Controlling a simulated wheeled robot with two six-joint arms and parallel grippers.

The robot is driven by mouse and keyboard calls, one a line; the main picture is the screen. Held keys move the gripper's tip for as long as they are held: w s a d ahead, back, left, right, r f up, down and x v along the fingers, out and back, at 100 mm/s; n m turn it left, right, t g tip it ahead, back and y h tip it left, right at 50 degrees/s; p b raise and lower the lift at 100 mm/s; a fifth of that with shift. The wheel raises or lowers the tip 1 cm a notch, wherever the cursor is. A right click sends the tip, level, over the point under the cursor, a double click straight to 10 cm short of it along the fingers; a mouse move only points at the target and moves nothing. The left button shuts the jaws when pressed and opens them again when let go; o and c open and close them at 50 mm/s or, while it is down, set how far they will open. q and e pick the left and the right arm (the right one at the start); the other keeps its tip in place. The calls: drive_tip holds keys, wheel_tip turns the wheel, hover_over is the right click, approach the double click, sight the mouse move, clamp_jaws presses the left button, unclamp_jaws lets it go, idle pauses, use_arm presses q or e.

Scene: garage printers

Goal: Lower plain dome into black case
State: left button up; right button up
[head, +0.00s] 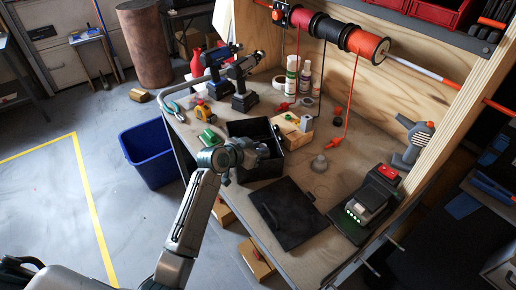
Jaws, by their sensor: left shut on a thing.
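The black case (266,170) is an open dark box on the workbench, near its left edge. My left gripper (262,150) reaches in from the lower left and is over the case's opening. It is shut on a small grey thing, which I take to be the plain dome; the fingers hide most of it, and I cannot tell whether it touches the case. Another pale grey dome-like piece with a knob (319,163) stands on the bench right of the case. My right gripper is not in view.
A flat black panel (288,212) lies in front of the case. A charger with green lights (365,207) stands at right. A wooden block (292,130) and bottles (305,80) are behind the case; drills (241,85) stand back left. A blue bin (150,155) is on the floor.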

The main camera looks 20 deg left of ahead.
use_arm(q)
drive_tip(key=shift+f+b, duration=0.5)
drive_tip(key=shift+f, duration=0.25)
idle(0.4)
drive_tip(key=o, duration=1)
drive_tip(key=shift+o, duration=0.2)
drive_tip(key=shift+s, duration=0.1)
